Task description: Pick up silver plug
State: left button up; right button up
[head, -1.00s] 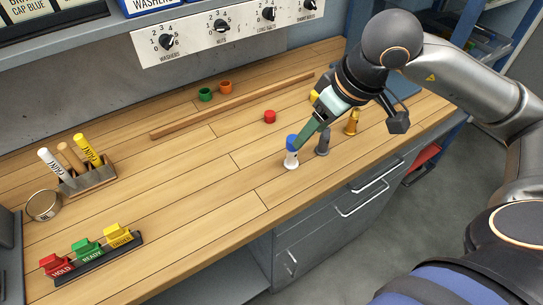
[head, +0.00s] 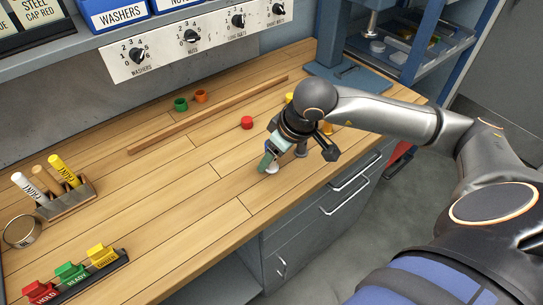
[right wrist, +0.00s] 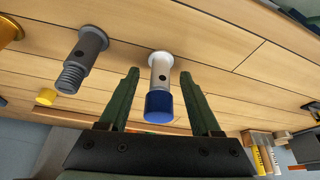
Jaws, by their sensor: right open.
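A silver-white plug with a blue cap (right wrist: 160,75) shows in the right wrist view, its round flange on the bench. In the head view only its pale base (head: 272,169) shows below my gripper. My right gripper (right wrist: 160,74) is open, with one green finger on each side of the plug and the blue cap between them; a gap shows on both sides. In the head view my right gripper (head: 268,158) covers most of the plug. A darker grey threaded plug (right wrist: 82,55) stands beside it. My left gripper is not in view.
A brass plug (right wrist: 9,30) stands past the grey one. A red cap (head: 247,122), green cap (head: 181,104) and orange cap (head: 201,96) lie farther back, near a wooden strip (head: 210,113). A marker holder (head: 68,202) and coloured tags (head: 70,271) are at left. The bench's middle is clear.

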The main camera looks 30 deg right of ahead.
jog(key=shift+w+f, duration=0.1)
jog(key=shift+f, duration=0.3)
jog(key=shift+c, duration=0.3)
grip_shut()
dwell(0.8)
